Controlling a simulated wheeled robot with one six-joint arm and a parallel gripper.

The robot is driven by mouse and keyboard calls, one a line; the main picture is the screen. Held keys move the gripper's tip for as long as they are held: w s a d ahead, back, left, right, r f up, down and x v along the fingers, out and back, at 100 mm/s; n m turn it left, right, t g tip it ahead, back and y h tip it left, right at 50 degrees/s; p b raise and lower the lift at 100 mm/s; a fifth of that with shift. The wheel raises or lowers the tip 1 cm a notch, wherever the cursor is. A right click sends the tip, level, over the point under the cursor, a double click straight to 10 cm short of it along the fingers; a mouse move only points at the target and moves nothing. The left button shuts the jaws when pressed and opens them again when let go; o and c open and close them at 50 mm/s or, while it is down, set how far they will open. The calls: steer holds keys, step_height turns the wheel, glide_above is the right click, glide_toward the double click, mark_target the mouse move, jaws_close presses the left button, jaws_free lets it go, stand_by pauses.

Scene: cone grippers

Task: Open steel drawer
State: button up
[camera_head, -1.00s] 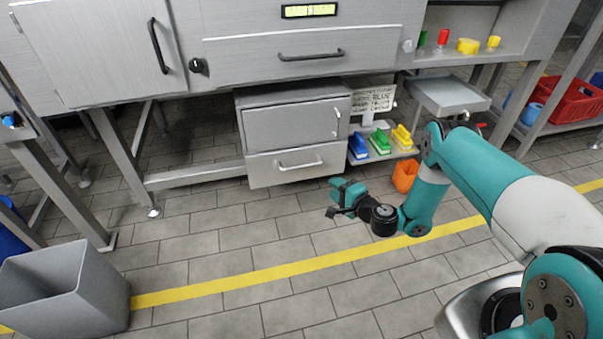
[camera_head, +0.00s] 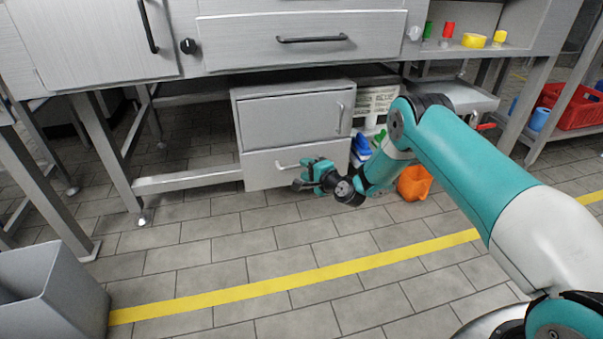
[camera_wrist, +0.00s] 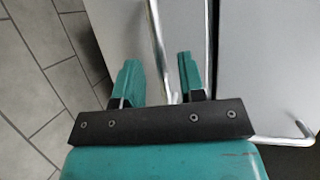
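The lower steel drawer (camera_head: 262,172) is in the grey cabinet under the workbench, and its front looks closed. Its pale bar handle (camera_head: 286,167) is partly hidden by my gripper in the head view. My gripper (camera_head: 303,177) is low in front of the right part of this drawer. In the wrist view, my gripper (camera_wrist: 158,70) has its two teal fingers spread apart. I see gaps beside the bar; contact cannot be told.
The upper cabinet front (camera_head: 285,124) has an upright handle at its right. A wide bench drawer (camera_head: 300,40) with a black handle is above. An orange bin (camera_head: 414,183) stands to the right. A grey bin (camera_head: 45,300) is at the left. Floor in front is clear.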

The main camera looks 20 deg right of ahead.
steer(key=shift+b+x, duration=0.4)
steer(key=shift+x, duration=1.1)
jaws_close()
steer(key=shift+s, duration=0.1)
